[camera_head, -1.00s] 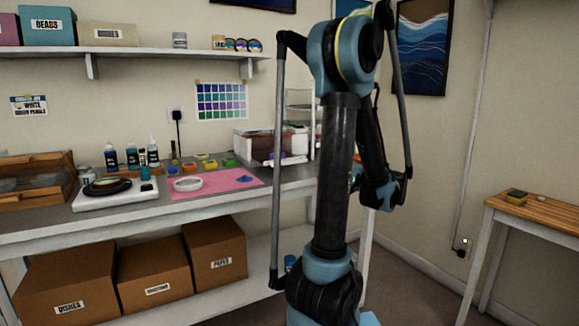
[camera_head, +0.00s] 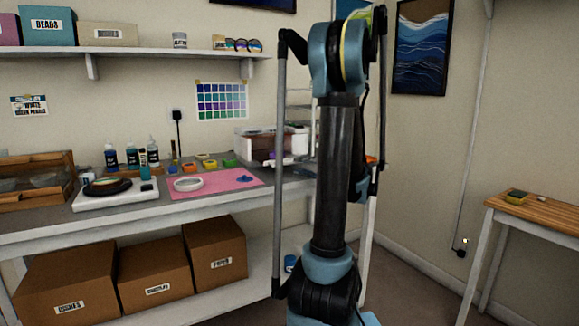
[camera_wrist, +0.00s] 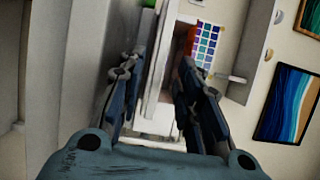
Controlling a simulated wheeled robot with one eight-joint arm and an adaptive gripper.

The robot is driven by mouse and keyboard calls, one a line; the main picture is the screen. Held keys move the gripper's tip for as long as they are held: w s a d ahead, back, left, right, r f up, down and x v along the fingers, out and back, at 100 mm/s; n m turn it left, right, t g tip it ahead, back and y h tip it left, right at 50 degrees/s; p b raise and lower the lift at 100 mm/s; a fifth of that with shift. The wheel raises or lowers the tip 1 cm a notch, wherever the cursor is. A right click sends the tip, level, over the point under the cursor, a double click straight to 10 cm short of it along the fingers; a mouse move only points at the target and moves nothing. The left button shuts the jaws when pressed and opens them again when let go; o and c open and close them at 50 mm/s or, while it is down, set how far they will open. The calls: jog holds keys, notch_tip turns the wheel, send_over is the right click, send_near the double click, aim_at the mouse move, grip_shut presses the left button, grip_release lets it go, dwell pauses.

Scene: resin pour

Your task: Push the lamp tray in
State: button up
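The lamp unit (camera_head: 252,146), a white box with a dark reddish front, stands at the right end of the workbench in the head view. My arm hides its right part, and I cannot make out how far its tray stands out. In the wrist view my gripper (camera_wrist: 162,88) has its two dark blue fingers spread apart, with nothing held between them. A white body (camera_wrist: 160,105), probably part of the lamp unit, shows beyond and between the fingers. I cannot tell whether the fingers touch it.
A white scale (camera_head: 115,196), bottles and small colour pots share the bench (camera_head: 60,222). A shelf (camera_head: 130,52) hangs above. A wooden side table (camera_head: 540,212) stands at the right.

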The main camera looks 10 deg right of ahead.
aim_at(291, 163)
jog(key=shift+x, duration=3.25)
grip_shut()
